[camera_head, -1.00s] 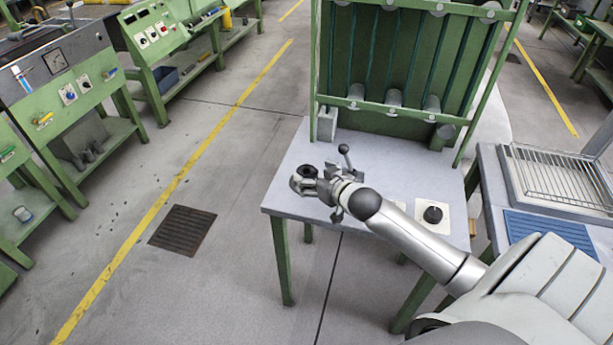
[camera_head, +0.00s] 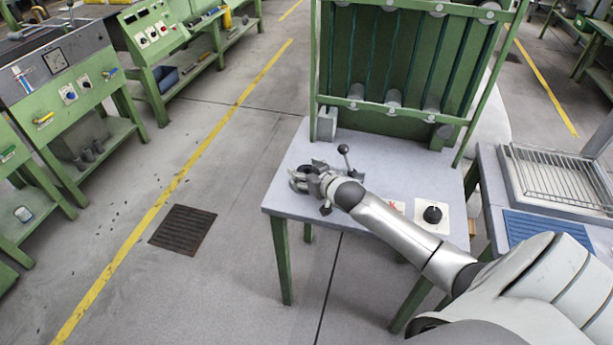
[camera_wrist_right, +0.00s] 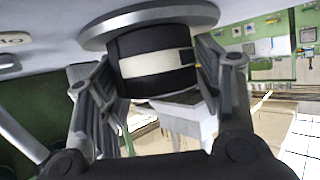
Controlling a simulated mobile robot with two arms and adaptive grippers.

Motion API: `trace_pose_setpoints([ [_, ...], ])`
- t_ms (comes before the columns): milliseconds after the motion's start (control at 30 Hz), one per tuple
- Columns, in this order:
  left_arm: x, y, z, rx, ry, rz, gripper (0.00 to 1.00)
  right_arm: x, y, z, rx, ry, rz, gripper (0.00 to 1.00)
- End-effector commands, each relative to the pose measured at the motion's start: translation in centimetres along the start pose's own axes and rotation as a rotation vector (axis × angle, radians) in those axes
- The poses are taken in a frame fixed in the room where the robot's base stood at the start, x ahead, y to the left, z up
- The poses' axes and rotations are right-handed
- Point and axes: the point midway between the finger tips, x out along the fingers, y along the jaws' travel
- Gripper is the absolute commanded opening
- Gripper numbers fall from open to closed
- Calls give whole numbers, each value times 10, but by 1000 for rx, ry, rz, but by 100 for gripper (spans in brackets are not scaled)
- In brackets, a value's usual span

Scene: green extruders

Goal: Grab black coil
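The black coil (camera_wrist_right: 150,65) shows large in the right wrist view. It has a pale band and a round grey flange (camera_wrist_right: 150,22) against the table surface. In the head view the coil (camera_head: 304,171) is small and partly hidden near the table's left front. My right gripper (camera_wrist_right: 160,85) has one finger on each side of the coil, very close to it. The fingers are spread about the coil's width; firm contact cannot be made out. In the head view, my right gripper (camera_head: 308,178) reaches in from the right. My left gripper is not in view.
The coil stands on a grey-topped green table (camera_head: 285,190). A dark ball-topped lever (camera_head: 344,150) stands close behind my gripper. A black knob (camera_head: 432,214) sits on a white plate to the right. A green rack (camera_head: 400,60) rises at the back.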

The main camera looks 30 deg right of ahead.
Motion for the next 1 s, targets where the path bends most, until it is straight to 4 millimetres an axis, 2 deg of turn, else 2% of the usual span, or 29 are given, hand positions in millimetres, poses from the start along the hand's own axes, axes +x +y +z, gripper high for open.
trace_pose_setpoints([
  [33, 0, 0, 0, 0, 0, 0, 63, 0, 0, 0, 0, 0, 0, 48],
  [200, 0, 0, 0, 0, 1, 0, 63, 0, 0, 0, 0, 0, 0, 27],
  [533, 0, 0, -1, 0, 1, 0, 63, -1, 0, -3, 0, 2, 0, 26],
  [733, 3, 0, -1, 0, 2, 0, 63, -9, 0, -20, -1, 5, -1, 26],
  [800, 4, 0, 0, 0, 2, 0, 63, -16, -1, -32, 0, 6, -2, 26],
  [867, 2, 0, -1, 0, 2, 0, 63, -26, -6, -36, 1, 2, -3, 26],
  [1000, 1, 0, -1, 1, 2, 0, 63, -54, -19, -52, 0, 4, -3, 26],
])
